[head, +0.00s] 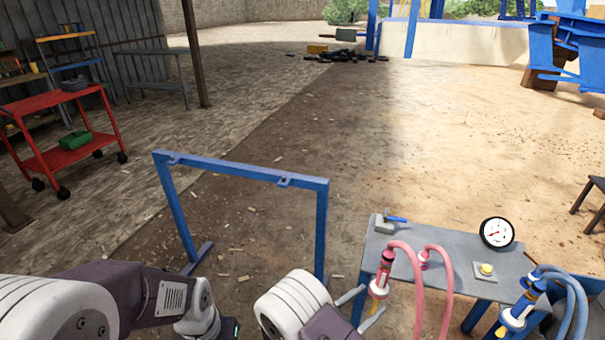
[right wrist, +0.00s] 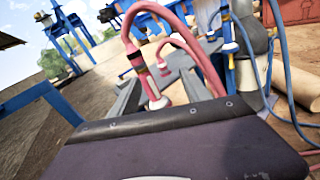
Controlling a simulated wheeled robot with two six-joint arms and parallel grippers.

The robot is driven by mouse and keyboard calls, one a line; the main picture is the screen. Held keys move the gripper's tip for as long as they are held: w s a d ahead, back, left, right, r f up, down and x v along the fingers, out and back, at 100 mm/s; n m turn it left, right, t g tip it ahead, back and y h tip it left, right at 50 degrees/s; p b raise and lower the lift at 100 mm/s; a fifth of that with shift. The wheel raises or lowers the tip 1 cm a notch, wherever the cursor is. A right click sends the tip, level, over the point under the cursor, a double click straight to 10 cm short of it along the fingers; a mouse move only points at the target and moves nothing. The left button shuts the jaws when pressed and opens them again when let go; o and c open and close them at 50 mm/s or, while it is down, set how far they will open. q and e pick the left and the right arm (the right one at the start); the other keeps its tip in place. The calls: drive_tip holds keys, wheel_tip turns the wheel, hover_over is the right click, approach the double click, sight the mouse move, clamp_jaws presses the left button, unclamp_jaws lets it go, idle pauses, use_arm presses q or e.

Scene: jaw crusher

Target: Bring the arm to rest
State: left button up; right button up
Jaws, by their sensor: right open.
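My right arm enters the head view at the bottom centre. Its gripper (head: 361,307) is open beside the small grey table, close to a red-and-white connector (head: 380,275) on a pink hose. In the right wrist view the open fingers (right wrist: 160,88) lie on either side of that connector (right wrist: 152,88); I cannot tell whether they touch it. My left arm (head: 130,300) crosses the lower left of the head view; its gripper fingers are not in view.
A blue frame (head: 240,172) stands ahead; a red cart (head: 65,140) is at left. Open ground lies beyond.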

drive_tip(key=s+d+r+m+g, duration=0.4)
drive_tip(key=d+m+g, duration=0.2)
drive_tip(key=d, duration=0.1)
drive_tip(key=s+d+r+m+g, duration=0.3)
drive_tip(key=s+d+m+g, duration=0.2)
drive_tip(key=d+m+g, duration=0.15)
drive_tip(key=s+a+f+m+g+y, duration=0.2)
drive_tip(key=s+f+m+y, duration=0.1)
drive_tip(key=s+m+y, duration=0.5)
drive_tip(key=w+a+m+t+y+p, duration=0.2)
drive_tip(key=w+a+m+t+y, duration=0.3)
drive_tip(key=a, duration=0.5)
wheel_tip(320, 180, up, 15)
drive_tip(key=n+y+p, duration=0.1)
drive_tip(key=p, duration=1.4)
drive_tip(key=shift+s+n, duration=0.35)
